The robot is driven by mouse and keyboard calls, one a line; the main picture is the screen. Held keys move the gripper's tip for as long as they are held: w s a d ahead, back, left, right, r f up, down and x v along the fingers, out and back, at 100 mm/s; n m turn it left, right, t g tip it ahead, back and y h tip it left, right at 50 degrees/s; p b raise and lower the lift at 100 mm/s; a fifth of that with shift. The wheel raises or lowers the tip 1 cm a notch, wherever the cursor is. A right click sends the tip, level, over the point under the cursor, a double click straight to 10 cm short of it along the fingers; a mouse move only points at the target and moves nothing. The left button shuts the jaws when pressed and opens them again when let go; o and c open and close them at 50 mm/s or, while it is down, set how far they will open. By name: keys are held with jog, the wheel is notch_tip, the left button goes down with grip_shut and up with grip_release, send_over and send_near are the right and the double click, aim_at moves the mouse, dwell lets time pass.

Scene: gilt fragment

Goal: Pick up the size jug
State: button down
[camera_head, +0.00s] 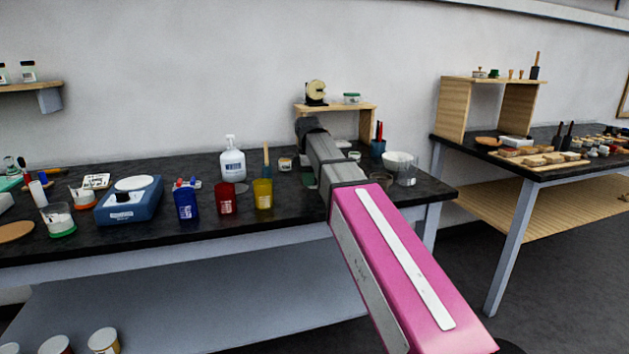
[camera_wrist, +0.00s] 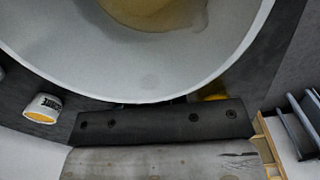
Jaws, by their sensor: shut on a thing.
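The size jug (camera_wrist: 215,60) fills the top of the wrist view as a wide pale vessel with a round rim. Amber liquid (camera_wrist: 150,12) lies in its bottom. My gripper (camera_wrist: 158,120) shows as a dark bar against the near side of the jug, shut on it. The fingertips and their contact with the jug are hidden. In the head view my arm reaches over the dark bench and hides the gripper and most or all of the jug.
A white bowl (camera_head: 398,160) and clear beaker (camera_head: 407,172) stand to the right. A small shelf (camera_head: 350,108) stands behind.

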jog(key=shift+r, duration=0.2)
jog(key=shift+r, duration=1.55)
jog(key=shift+s+a+r, duration=0.1)
jog(key=shift+r, duration=0.25)
jog(key=s+a+r, duration=0.6)
jog(key=s+a, duration=0.1)
jog(key=a, duration=0.1)
jog(key=shift+a+r, duration=0.35)
jog(key=shift+s, duration=0.1)
dwell(0.3)
